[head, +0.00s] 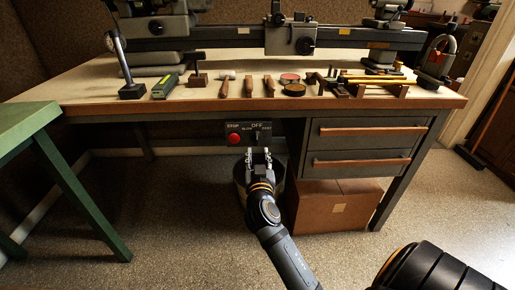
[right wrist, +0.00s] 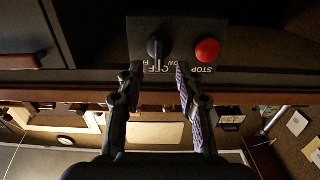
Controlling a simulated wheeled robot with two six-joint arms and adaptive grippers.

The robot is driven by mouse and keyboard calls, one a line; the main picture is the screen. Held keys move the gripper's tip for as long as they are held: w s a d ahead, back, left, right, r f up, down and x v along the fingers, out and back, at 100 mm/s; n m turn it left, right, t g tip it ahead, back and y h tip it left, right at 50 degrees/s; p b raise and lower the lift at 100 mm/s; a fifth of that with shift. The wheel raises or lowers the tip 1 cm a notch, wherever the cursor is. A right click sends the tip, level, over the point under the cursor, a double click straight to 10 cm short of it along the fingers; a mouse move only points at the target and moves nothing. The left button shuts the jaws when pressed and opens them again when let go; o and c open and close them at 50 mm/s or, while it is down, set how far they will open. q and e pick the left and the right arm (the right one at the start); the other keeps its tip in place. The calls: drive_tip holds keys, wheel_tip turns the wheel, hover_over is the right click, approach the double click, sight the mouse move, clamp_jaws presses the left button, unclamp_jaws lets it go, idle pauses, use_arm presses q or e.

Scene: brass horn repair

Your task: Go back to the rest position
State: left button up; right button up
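My right gripper (head: 258,154) points forward below the front edge of the workbench (head: 215,106). It is in front of a dark control panel (head: 273,140) with a red stop button (head: 233,138) and a dark rotary knob (head: 257,134). In the right wrist view, which is upside down, the two fingers of the gripper (right wrist: 158,72) are spread apart with nothing between them. The knob (right wrist: 158,47) lies just beyond the gap between the fingertips, and the red button (right wrist: 207,50) is to one side. Whether a fingertip touches the knob cannot be told. My left gripper is out of view.
Hand tools and a brass tube (head: 375,79) lie on the benchtop. Drawers (head: 365,133) are right of the panel, above a cardboard box (head: 334,205). A dark round bin (head: 240,180) stands behind my gripper. A green table (head: 30,117) is at left. Floor in front is clear.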

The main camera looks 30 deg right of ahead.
drive_tip(key=shift+s+a, duration=0.15)
drive_tip(key=shift+s, duration=0.15)
